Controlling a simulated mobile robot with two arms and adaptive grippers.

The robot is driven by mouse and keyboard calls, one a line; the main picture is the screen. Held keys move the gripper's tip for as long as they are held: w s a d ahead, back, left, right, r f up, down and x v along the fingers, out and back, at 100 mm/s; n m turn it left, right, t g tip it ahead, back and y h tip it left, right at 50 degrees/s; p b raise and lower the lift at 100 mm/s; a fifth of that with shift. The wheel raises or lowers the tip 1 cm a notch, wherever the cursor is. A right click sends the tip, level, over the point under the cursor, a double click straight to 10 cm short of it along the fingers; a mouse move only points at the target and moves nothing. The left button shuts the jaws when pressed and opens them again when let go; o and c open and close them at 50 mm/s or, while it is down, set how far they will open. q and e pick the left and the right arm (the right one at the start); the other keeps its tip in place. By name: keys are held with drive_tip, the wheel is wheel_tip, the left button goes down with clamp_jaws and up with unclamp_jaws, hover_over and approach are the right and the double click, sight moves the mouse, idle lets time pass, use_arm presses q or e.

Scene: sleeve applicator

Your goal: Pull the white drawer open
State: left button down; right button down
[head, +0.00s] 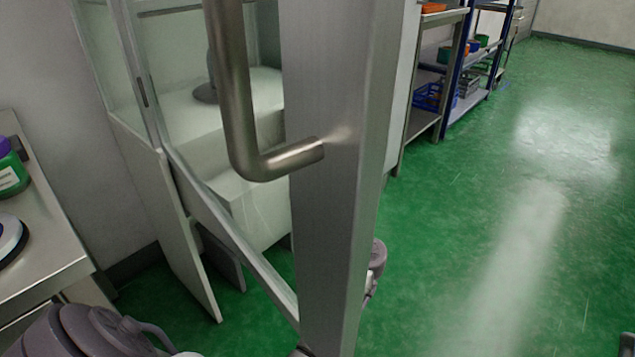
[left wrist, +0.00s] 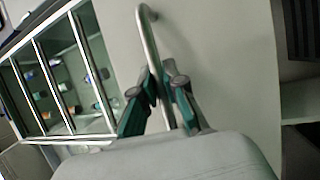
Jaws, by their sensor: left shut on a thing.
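In the left wrist view my left gripper (left wrist: 164,72) has its teal-and-grey fingers shut around a metal bar handle (left wrist: 147,35). The handle stands on a large pale panel (left wrist: 225,70); I cannot tell from this view whether this panel is the white drawer's front. In the head view a grey upright frame (head: 340,110) with a bent metal handle (head: 232,90) fills the middle, very close. Behind it a white box-like part (head: 262,208) shows inside a glazed cabinet; I cannot tell whether it is the drawer. My right gripper is not in view.
A metal table (head: 45,235) with a green bottle (head: 10,170) is at the left. Shelves (head: 440,60) with crates stand at the back. The green floor (head: 480,240) to the right is mostly clear. A glass-fronted cabinet (left wrist: 65,80) with small items shows in the wrist view.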

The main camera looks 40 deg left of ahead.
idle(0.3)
use_arm(q)
drive_tip(key=c, duration=1.2)
unclamp_jaws()
drive_tip(key=shift+d, duration=0.1)
